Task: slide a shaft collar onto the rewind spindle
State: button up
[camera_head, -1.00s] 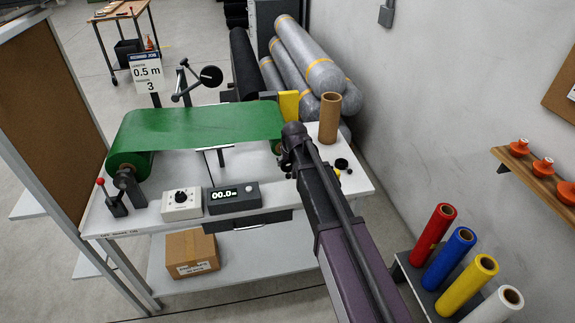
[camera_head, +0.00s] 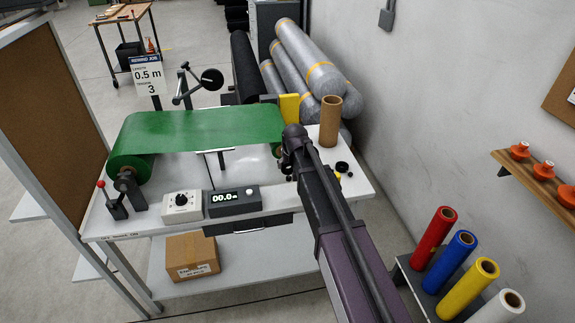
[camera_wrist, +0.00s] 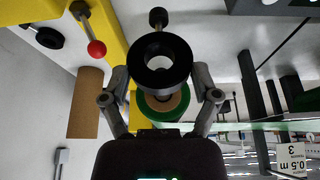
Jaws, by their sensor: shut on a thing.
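My gripper (camera_wrist: 160,74) is shut on a black shaft collar (camera_wrist: 160,85), one finger on each side of it in the wrist view. The collar's open bore faces the camera, and a black knob on a short stem stands above it. Behind the collar are the green roll and its brown cardboard core (camera_wrist: 178,103). The collar overlaps the core there; I cannot tell whether it touches the spindle. In the head view my gripper (camera_head: 289,166) is at the right end of the green web (camera_head: 200,130). The held collar and spindle end are hidden there by my arm.
Small black parts (camera_head: 342,166) lie on the bench right of my gripper. A cardboard tube (camera_head: 330,121) stands behind them, beside a yellow plate (camera_head: 289,107). A control box (camera_head: 182,206) and a display unit (camera_head: 233,201) sit along the front edge.

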jog(key=shift+w+a, duration=0.35)
jog(key=shift+w, duration=0.9)
jog(key=shift+w+a, duration=0.35)
jog(key=shift+w, duration=0.9)
jog(key=shift+w+a, duration=0.35)
jog(key=shift+w, duration=0.9)
jog(key=o, duration=1.1)
jog(key=shift+s, duration=0.15)
